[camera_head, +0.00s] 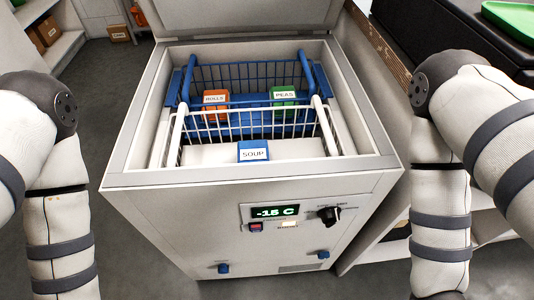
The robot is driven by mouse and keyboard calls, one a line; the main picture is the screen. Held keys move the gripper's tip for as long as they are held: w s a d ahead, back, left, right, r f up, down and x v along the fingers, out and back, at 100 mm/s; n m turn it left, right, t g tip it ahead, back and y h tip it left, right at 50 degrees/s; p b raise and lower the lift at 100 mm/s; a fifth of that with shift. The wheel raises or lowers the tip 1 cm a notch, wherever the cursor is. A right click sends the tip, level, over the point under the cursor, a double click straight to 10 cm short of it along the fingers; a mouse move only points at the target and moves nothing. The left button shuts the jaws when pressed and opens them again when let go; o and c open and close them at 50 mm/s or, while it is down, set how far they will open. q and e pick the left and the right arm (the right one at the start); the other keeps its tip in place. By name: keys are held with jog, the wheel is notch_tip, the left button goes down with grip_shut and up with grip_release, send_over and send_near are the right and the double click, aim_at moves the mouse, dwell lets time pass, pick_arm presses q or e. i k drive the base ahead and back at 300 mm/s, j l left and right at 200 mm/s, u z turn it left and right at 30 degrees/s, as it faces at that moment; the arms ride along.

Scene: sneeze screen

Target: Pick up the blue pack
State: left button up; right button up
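The blue pack (253,151) has a white label reading SOUP. My left and right arms show at the two sides of the view, outside the freezer. Neither gripper is in view.
Behind the white basket is a blue wire basket (247,74). An orange pack (215,104) labelled ROLLS and a green pack (284,96) labelled PEAS stand behind the white wires. The raised lid (240,15) is at the back. A counter stands at right.

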aim_at(248, 151)
jog(key=j+z, duration=0.2)
jog(key=z, duration=0.2)
jog(key=j+z, duration=0.15)
jog(key=z, duration=0.25)
jog(key=k+j+z, duration=0.1)
jog(key=z, duration=0.25)
jog(key=j+z, duration=0.25)
jog(key=z, duration=0.15)
jog(key=k+l, duration=0.2)
jog(key=i+j+z, duration=0.1)
jog(key=j, duration=0.1)
